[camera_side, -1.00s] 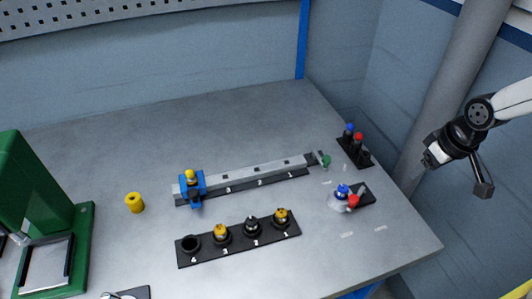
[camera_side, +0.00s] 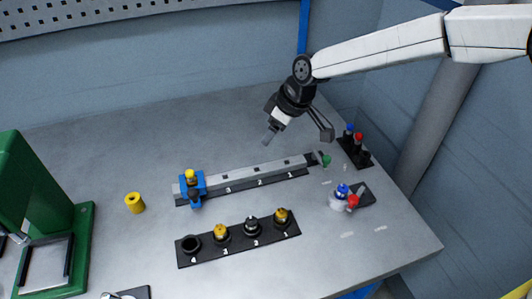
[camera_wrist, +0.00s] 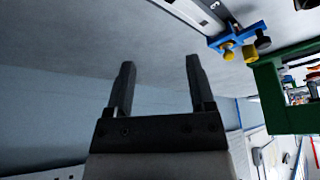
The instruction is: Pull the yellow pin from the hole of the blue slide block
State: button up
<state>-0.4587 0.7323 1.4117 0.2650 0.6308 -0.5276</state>
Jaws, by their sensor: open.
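The blue slide block (camera_side: 186,187) sits at the left end of a grey rail (camera_side: 250,177) on the table. The yellow pin (camera_side: 190,175) stands up from the top of the block. In the wrist view the blue block (camera_wrist: 232,37) and a yellow part of it, which looks like the pin (camera_wrist: 228,52), show at the upper right. My gripper (camera_side: 267,141) is in the air behind and above the rail, to the right of the block and well apart from it. Its two fingers (camera_wrist: 158,82) are spread with nothing between them.
A loose yellow cylinder (camera_side: 135,203) stands left of the block. A black holder (camera_side: 268,240) with several numbered sockets lies in front of the rail. A green machine (camera_side: 35,190) stands at left. Blue and red buttons (camera_side: 354,136) and a blue-and-red fixture (camera_side: 343,194) are at right.

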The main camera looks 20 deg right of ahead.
aim_at(191, 171)
jog(key=a+f+n+g+y, duration=0.1)
jog(key=a+n, duration=0.3)
jog(key=a, duration=1.2)
jog(key=shift+s+a+f+y, duration=0.2)
jog(key=shift+s+f+y, duration=0.1)
jog(key=shift+y, duration=0.2)
jog(key=shift+w+f, duration=0.1)
jog(key=shift+f, duration=0.05)
jog(key=shift+x, duration=3.7)
grip_shut()
grip_release()
